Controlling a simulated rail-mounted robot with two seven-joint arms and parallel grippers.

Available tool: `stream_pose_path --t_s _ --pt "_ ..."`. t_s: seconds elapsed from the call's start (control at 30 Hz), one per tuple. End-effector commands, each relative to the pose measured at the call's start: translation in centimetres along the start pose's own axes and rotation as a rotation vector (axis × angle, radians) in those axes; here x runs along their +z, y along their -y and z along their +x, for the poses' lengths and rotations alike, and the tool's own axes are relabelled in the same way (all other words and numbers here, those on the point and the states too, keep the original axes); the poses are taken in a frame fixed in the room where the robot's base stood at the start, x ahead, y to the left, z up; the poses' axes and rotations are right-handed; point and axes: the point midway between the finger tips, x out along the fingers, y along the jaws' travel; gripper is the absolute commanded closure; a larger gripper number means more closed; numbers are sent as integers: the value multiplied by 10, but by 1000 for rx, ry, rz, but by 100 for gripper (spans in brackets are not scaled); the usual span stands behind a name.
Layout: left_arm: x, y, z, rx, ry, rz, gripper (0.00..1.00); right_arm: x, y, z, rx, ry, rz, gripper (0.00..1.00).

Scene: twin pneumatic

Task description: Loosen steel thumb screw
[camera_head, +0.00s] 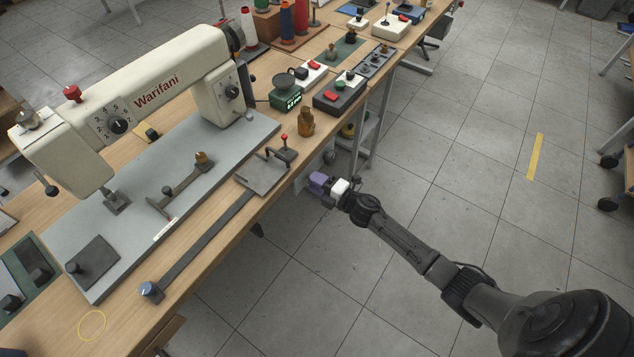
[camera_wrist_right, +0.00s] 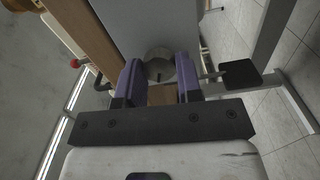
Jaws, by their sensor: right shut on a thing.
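The steel thumb screw (camera_wrist_right: 160,68) shows in the right wrist view as a round grey knob with a dark slot, between two purple fingers. My right gripper (camera_wrist_right: 160,78) is shut on it. In the head view my right gripper (camera_head: 318,184) is beside the right edge of the wooden table, by the table's metal leg frame. The screw cannot be made out there. My left gripper is not in view.
A cream sewing machine (camera_head: 150,85) stands on a grey plate on the table (camera_head: 215,255). A lever with a red knob (camera_head: 284,140) and a brown bottle (camera_head: 306,122) are near the gripper. Several small devices line the table farther back. The tiled floor at right is mostly clear.

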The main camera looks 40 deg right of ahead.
Motion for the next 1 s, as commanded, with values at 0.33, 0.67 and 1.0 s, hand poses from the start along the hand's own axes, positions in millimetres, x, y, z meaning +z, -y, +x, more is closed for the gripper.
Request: stream_pose_path --t_s 0.33,0.67,1.0 --pt "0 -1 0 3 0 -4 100 0 0 0 1 -1 1 51" --pt "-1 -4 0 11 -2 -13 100 0 0 0 0 0 2 42" --pt "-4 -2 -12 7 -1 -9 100 -1 -1 -43 -3 0 4 42"
